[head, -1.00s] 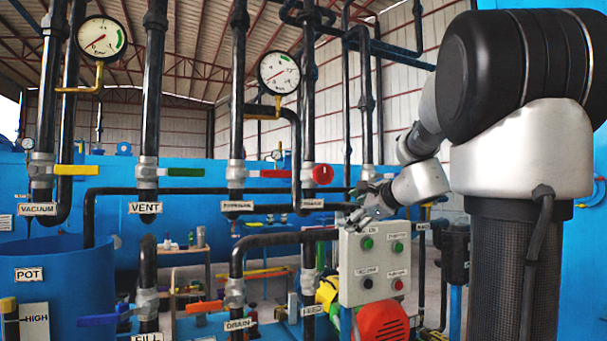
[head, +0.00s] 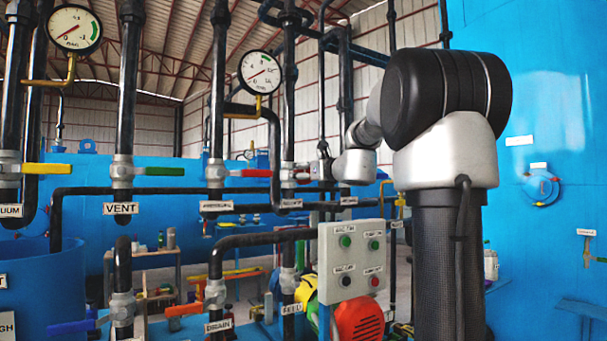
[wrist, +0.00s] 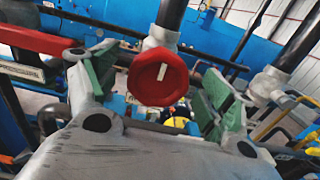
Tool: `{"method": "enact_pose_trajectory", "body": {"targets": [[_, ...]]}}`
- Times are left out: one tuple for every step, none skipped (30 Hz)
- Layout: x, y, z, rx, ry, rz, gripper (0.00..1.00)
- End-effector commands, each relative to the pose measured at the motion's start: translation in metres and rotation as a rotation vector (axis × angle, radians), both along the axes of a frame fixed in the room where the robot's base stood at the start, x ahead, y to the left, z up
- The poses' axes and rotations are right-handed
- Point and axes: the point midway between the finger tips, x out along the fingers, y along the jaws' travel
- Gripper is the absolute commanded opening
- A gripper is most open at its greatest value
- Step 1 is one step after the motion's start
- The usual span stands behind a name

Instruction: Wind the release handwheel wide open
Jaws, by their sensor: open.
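The release handwheel (wrist: 158,80) is a round red knob with a white bar mark, on a pale valve body of a black vertical pipe. In the wrist view it sits between the two fingers of my gripper (wrist: 163,84), which is open with green pads left and right of it. No contact between pads and wheel can be made out. In the head view my gripper (head: 312,168) is raised at the pipe beside the valve, and it largely hides the wheel there.
A red lever (wrist: 35,40) lies close to my left finger in the wrist view. In the head view, a grey button box (head: 350,262) stands below my arm. Black pipes and a dial gauge (head: 260,72) are close by.

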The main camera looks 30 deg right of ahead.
Motion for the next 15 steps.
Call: {"method": "enact_pose_trajectory", "body": {"targets": [[0.007,0.001,0.000,0.000,0.000,0.002,0.82],[0.010,0.001,0.000,0.000,0.000,0.002,0.82],[0.013,0.001,0.000,0.000,0.000,0.001,0.82],[0.015,0.001,0.000,-0.001,0.000,0.001,0.82],[0.017,0.001,0.000,-0.001,-0.001,0.001,0.82],[0.018,0.001,0.001,-0.001,-0.001,0.001,0.82],[0.019,0.001,0.001,-0.001,-0.001,0.000,0.82],[0.019,0.001,0.001,-0.001,-0.001,0.000,0.82],[0.019,0.001,0.001,-0.001,-0.001,0.000,0.82],[0.019,0.001,0.001,-0.001,-0.001,0.000,0.82],[0.019,0.001,0.001,-0.001,-0.001,0.000,0.82],[0.019,0.001,0.001,-0.001,-0.001,0.000,0.82],[0.019,0.001,0.000,-0.001,-0.001,0.000,0.82],[0.019,0.001,0.000,-0.001,-0.001,0.000,0.81],[0.019,0.001,0.000,-0.001,-0.001,0.000,0.73]]}}
